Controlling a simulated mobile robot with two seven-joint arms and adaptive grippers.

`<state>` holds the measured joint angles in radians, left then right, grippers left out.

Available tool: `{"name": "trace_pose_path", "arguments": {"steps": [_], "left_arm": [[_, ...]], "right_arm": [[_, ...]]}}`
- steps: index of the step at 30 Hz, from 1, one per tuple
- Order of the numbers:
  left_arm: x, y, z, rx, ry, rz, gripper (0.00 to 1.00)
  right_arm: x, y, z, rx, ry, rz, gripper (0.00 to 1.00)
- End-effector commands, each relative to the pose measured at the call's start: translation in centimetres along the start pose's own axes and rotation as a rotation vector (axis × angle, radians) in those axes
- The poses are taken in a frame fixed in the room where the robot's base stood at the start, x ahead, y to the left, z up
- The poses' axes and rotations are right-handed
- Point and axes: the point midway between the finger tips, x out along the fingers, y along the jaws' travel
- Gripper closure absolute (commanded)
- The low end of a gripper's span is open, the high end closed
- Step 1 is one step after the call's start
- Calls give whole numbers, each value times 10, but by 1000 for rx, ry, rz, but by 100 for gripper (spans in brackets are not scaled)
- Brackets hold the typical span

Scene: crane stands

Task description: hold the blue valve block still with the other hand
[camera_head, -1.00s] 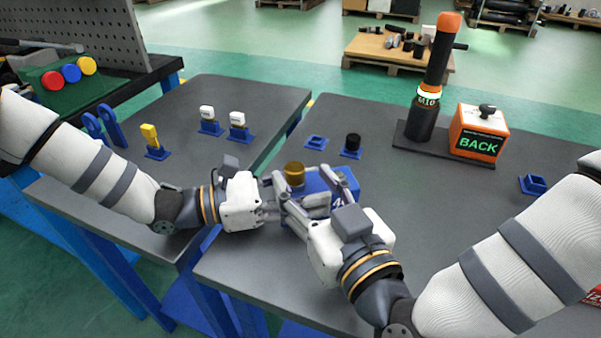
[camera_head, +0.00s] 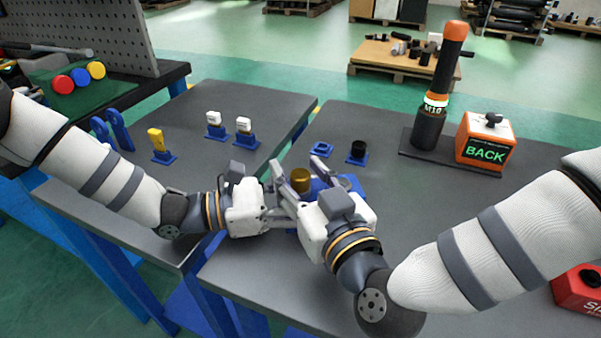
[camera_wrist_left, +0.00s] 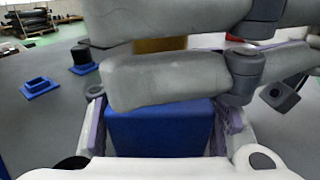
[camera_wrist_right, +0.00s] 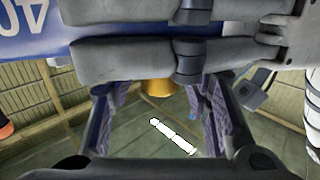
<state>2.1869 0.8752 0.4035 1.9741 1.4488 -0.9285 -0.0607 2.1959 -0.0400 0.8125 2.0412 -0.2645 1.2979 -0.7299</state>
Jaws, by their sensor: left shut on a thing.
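The blue valve block (camera_head: 321,184) sits at the near left of the right-hand table, largely hidden by my grippers. A brass knob (camera_head: 300,180) stands on its top. My left gripper (camera_head: 284,213) is shut on the block, whose blue face (camera_wrist_left: 160,130) lies between its pads in the left wrist view. My right gripper (camera_head: 301,194) is over the block at the knob. Its pads are apart in the right wrist view, with the knob (camera_wrist_right: 159,88) partly visible between them; contact is unclear. White lettering shows on the block (camera_wrist_right: 30,40).
A blue square ring (camera_head: 321,149) and a black plug on a blue base (camera_head: 358,152) stand behind. A dark tower with orange cap (camera_head: 440,90) and an orange BACK box (camera_head: 485,142) are at the back right. A red box (camera_head: 578,288) is at the right edge.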

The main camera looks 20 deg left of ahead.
Motion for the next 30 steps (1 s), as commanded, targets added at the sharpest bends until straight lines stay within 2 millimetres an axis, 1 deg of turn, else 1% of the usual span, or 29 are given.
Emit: {"name": "trace_pose_path", "arguments": {"steps": [1,8,11,14,18,21,25,27,30], "left_arm": [[0,0,3,2,-6,0,100],[0,0,3,2,-6,0,100],[0,0,3,2,-6,0,100],[0,0,3,2,-6,0,100],[0,0,2,2,-6,0,100],[0,0,2,2,-6,0,100],[0,0,2,2,-6,0,100],[0,0,2,2,-6,0,100],[0,0,3,2,-6,0,100]], "right_arm": [[0,0,-1,-1,1,0,50],[-1,0,-1,-1,1,0,50],[-9,0,0,-1,-1,-2,50],[-28,0,0,0,-2,-3,50],[-64,0,0,0,-3,-2,50],[-86,-1,0,0,-2,-2,50],[-108,0,0,1,-2,-2,50],[-115,0,0,1,-1,-1,50],[-120,0,0,0,0,0,50]]}}
